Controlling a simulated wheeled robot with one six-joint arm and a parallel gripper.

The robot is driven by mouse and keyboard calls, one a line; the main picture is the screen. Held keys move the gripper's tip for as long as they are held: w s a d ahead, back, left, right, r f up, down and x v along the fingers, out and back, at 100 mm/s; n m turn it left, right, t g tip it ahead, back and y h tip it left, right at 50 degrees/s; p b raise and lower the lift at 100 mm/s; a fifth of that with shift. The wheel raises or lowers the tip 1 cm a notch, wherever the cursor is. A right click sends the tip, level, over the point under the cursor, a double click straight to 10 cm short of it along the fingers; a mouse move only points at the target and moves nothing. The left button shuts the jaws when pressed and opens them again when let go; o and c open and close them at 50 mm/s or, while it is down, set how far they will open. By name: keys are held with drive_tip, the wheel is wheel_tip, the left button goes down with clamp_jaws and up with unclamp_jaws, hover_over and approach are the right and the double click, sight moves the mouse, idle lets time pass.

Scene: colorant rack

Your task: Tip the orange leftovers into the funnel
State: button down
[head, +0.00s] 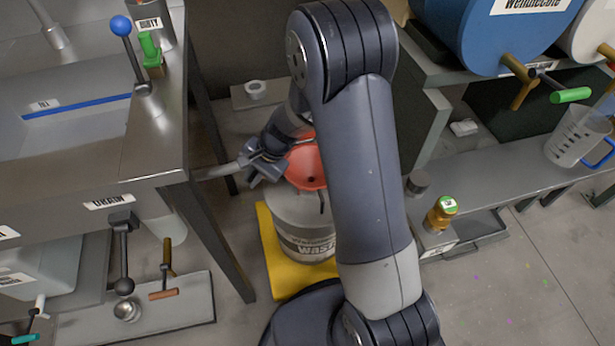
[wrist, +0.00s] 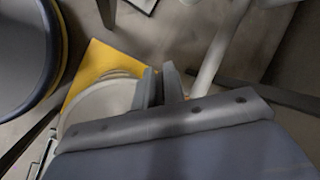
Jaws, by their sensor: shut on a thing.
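The red-orange funnel (head: 306,166) sits upright on top of the grey waste can (head: 305,225), which stands on a yellow base (head: 273,260). My gripper (head: 262,165) is at the funnel's left side, close to its rim. In the wrist view my gripper's fingers (wrist: 160,86) are close together above the can's pale rim (wrist: 82,100). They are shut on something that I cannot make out. No orange leftovers can be made out in my gripper. My arm hides the funnel's right side.
A light grey pipe-like piece (head: 222,170) runs left from beside my gripper. The steel sink bench (head: 150,150) stands close on the left. A small amber jar (head: 440,213) and a clear jug (head: 578,135) are at right. Open floor (head: 530,290) lies at lower right.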

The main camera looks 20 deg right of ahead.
drive_tip(key=shift+d+y, duration=0.3)
drive_tip(key=shift+d, duration=0.05)
drive_tip(key=shift+s+d+r+y+b, duration=0.1)
drive_tip(key=shift+d+r+y+b, duration=0.4)
drive_tip(key=shift+b, duration=1)
drive_tip(key=shift+s+r+y, duration=0.1)
drive_tip(key=shift+r+y, duration=0.15)
drive_tip(key=shift+y, duration=0.15)
drive_tip(key=shift+d+b, duration=0.1)
drive_tip(key=shift+b, duration=0.3)
drive_tip(key=shift+d+t+y+b, duration=0.25)
drive_tip(key=shift+y+b, duration=0.25)
drive_tip(key=shift+b, duration=0.25)
drive_tip(key=shift+d+r+y+b, duration=0.15)
drive_tip(key=shift+r+y+b, duration=0.65)
drive_tip(key=shift+b, duration=0.05)
drive_tip(key=shift+s+d+f+t+y+b, duration=0.1)
drive_tip(key=shift+d+t+y+b, duration=0.25)
drive_tip(key=shift+y+b, duration=0.85)
drive_tip(key=shift+s+d+f+t+y+b, duration=0.15)
drive_tip(key=shift+d+y+b, duration=0.4)
drive_tip(key=shift+b, duration=1.1)
drive_tip(key=shift+s+d+r+y+b, duration=0.1)
drive_tip(key=shift+d+r+y+b, duration=0.3)
drive_tip(key=shift+d+y, duration=0.2)
drive_tip(key=shift+s+d+r+y+b, duration=0.1)
drive_tip(key=shift+d+r+y+b, duration=0.3)
drive_tip(key=shift+d+y, duration=0.15)
